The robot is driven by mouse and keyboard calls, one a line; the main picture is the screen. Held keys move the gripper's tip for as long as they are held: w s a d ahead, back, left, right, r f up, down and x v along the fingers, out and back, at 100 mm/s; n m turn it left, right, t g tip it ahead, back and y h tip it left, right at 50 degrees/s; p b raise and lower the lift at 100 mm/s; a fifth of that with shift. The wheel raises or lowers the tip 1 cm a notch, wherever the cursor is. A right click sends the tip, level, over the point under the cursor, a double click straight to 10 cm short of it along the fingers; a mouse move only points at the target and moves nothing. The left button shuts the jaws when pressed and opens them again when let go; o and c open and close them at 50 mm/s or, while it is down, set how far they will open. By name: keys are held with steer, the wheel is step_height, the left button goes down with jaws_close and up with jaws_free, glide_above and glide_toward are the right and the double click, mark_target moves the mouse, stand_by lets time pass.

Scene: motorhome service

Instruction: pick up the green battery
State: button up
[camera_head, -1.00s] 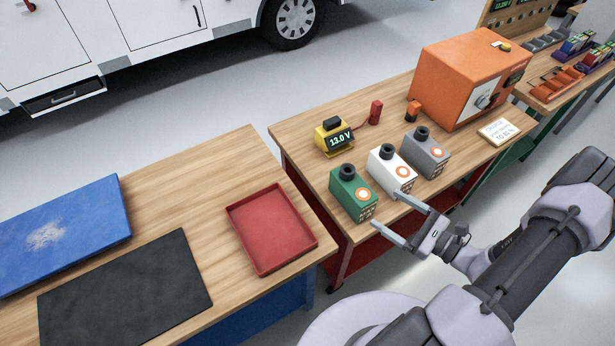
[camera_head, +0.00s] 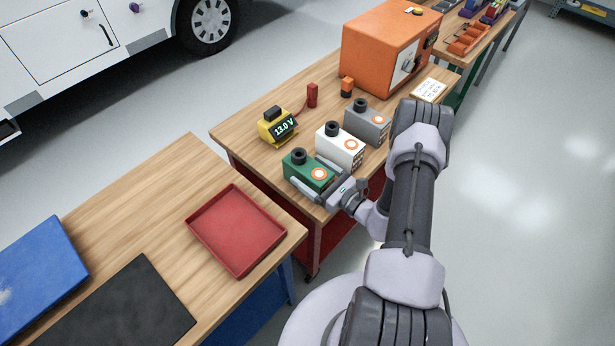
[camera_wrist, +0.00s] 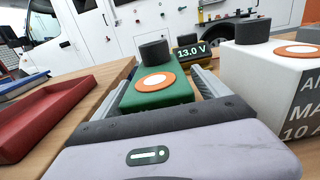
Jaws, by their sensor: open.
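The green battery (camera_head: 307,171), with a black knob and an orange-ringed white disc on top, stands upright at the near left corner of the wooden workbench. My gripper (camera_head: 312,176) is open, with one finger along each side of the green battery. In the wrist view the green battery (camera_wrist: 152,92) sits between the two fingers. I cannot tell whether the fingers touch it. The palm hides its near lower part.
A white battery (camera_head: 340,148) stands close to the right of the green one, then a grey battery (camera_head: 367,122). A yellow meter (camera_head: 277,127) reading 13.0 V is behind. An orange cabinet (camera_head: 385,50) stands farther back. A red tray (camera_head: 236,228) lies empty on the left table.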

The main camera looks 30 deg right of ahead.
steer(key=shift+x, duration=0.8)
jaws_close()
steer(key=shift+r, duration=0.15)
